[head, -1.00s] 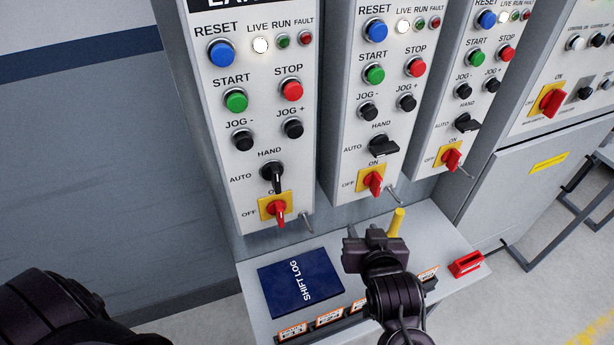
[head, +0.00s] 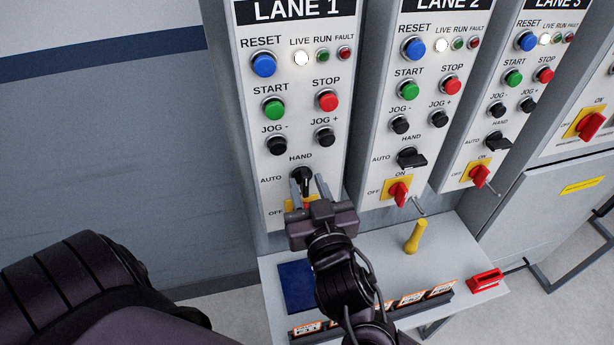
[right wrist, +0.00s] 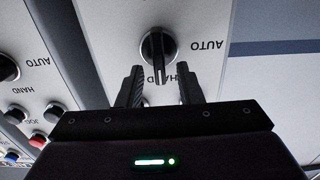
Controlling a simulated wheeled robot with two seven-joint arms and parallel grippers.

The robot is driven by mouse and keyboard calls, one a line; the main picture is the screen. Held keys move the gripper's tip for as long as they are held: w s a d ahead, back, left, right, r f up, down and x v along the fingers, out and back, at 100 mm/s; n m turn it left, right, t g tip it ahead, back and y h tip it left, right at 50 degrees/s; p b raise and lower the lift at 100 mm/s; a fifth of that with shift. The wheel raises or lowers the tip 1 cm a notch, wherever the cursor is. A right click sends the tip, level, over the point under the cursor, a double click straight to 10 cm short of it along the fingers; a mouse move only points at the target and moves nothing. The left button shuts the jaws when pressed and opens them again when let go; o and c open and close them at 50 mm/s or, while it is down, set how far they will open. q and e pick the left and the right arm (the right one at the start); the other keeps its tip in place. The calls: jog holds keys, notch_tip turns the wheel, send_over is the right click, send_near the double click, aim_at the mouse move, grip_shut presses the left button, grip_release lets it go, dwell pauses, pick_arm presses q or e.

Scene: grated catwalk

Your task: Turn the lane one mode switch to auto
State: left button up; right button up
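The lane one mode switch (head: 301,174) is a black rotary knob low on the LANE 1 panel (head: 299,86). HAND is printed above it and AUTO to its left. Its handle stands upright, in line with HAND. My right gripper (head: 309,186) is open just in front of the switch, partly covering it in the head view. In the right wrist view, which is upside down, the switch (right wrist: 158,48) shows centrally beyond the gap between the two open fingers (right wrist: 159,84). I cannot tell whether they touch it. My left gripper is out of view.
A yellow-backed red OFF/ON switch sits just below, mostly hidden by my right gripper. Lane 2 (head: 410,110) and lane 3 panels stand to the right. The shelf below holds a blue shift log (head: 296,284), a yellow handle (head: 416,238) and a red block (head: 486,281).

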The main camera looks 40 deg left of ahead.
jog(key=shift+w+a, duration=0.45)
jog(key=shift+a, duration=0.05)
grip_shut()
